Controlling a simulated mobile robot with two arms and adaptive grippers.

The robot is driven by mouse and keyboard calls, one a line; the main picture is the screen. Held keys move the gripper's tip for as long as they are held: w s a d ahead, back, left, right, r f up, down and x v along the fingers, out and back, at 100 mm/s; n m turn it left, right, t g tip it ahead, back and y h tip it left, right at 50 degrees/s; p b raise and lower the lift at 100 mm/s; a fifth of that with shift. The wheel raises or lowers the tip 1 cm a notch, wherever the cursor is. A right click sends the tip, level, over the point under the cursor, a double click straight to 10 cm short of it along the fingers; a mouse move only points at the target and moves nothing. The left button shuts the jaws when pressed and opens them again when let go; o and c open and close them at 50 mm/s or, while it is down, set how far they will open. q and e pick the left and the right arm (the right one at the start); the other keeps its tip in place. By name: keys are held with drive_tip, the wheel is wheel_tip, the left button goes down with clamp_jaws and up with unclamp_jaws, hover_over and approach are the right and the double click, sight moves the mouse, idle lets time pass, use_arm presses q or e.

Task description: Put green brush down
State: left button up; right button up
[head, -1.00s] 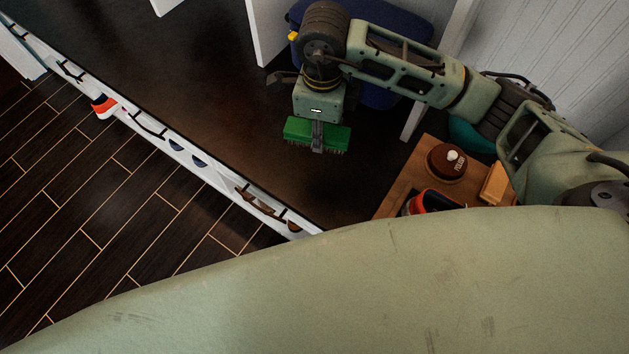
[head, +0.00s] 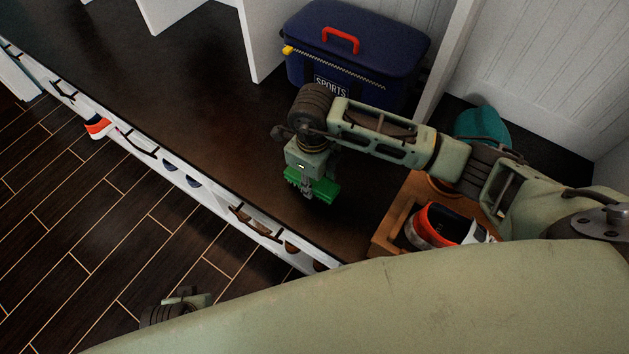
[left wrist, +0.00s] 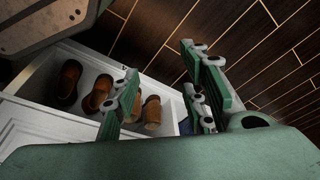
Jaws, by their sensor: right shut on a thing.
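The green brush (head: 326,190) is held in my right gripper (head: 308,193), low over the dark brown bench top (head: 215,110). The gripper points down and its fingers are shut on the brush, covering part of it. I cannot tell whether the brush touches the bench. My left gripper (head: 185,300) shows small at the bottom of the head view, over the floor. In the left wrist view its fingers (left wrist: 165,92) are apart with nothing between them.
A blue sports bag (head: 355,55) stands behind the gripper. At right are a wooden tray (head: 388,232), a red, black and white shoe (head: 440,226) and a teal cap (head: 482,127). Shoes (left wrist: 98,92) sit in a white cubby (left wrist: 40,110). The bench left of the brush is clear.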

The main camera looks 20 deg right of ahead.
use_arm(q)
drive_tip(key=shift+r, duration=0.2)
use_arm(e)
drive_tip(key=shift+f, duration=0.25)
drive_tip(key=shift+f, duration=0.1)
drive_tip(key=o, duration=1.2)
use_arm(q)
drive_tip(key=shift+r, duration=0.25)
wheel_tip(320, 180, down, 6)
drive_tip(key=s+p, duration=0.1)
drive_tip(key=s, duration=0.1)
drive_tip(key=shift+f+p, duration=0.25)
drive_tip(key=shift+p, duration=0.15)
use_arm(e)
wheel_tip(320, 180, up, 12)
drive_tip(key=shift+a+r, duration=0.1)
drive_tip(key=shift+r, duration=0.1)
use_arm(q)
drive_tip(key=shift+a, duration=0.1)
use_arm(e)
drive_tip(key=shift+f, duration=0.1)
